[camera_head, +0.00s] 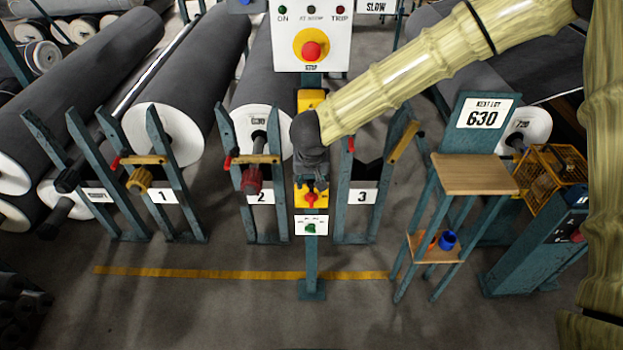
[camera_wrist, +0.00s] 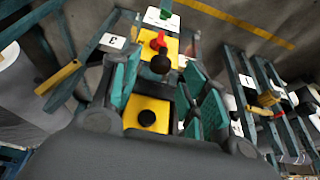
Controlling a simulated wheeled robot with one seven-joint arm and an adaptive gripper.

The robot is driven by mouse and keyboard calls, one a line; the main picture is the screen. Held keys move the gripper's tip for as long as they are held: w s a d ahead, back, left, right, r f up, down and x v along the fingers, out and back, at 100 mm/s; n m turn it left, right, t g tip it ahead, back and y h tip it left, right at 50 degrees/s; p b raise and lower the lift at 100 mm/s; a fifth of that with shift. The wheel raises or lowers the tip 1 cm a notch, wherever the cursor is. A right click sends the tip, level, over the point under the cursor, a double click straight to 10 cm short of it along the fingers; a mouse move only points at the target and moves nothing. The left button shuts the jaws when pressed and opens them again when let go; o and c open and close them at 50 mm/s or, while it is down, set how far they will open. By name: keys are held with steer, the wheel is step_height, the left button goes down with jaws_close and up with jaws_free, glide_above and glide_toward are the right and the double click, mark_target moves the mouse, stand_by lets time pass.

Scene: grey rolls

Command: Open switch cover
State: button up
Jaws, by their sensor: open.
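A post carries the yellow switch plate (camera_head: 299,200) with a red handle (camera_head: 310,198), low on the post in the head view. In the wrist view this plate (camera_wrist: 141,47) and its red handle (camera_wrist: 159,41) show beyond my fingers, with a black round knob (camera_wrist: 160,64) just below the handle. My gripper (camera_head: 313,183) hangs in front of the post, over the upper part of the plate. In the wrist view my gripper (camera_wrist: 161,70) is open, its teal pads on either side of the knob. I cannot tell whether they touch it, nor make out the cover's edges.
A nearer yellow plate (camera_wrist: 158,107) with a black knob sits between my finger bases. Above stands a white panel (camera_head: 285,50) with a red stop button. Numbered racks with grey rolls flank the post. A wooden-topped stand (camera_head: 472,175) is right. The floor in front is clear.

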mark_target(311, 186)
steer(key=shift+x, duration=1.3)
steer(key=shift+c, duration=0.4)
jaws_close()
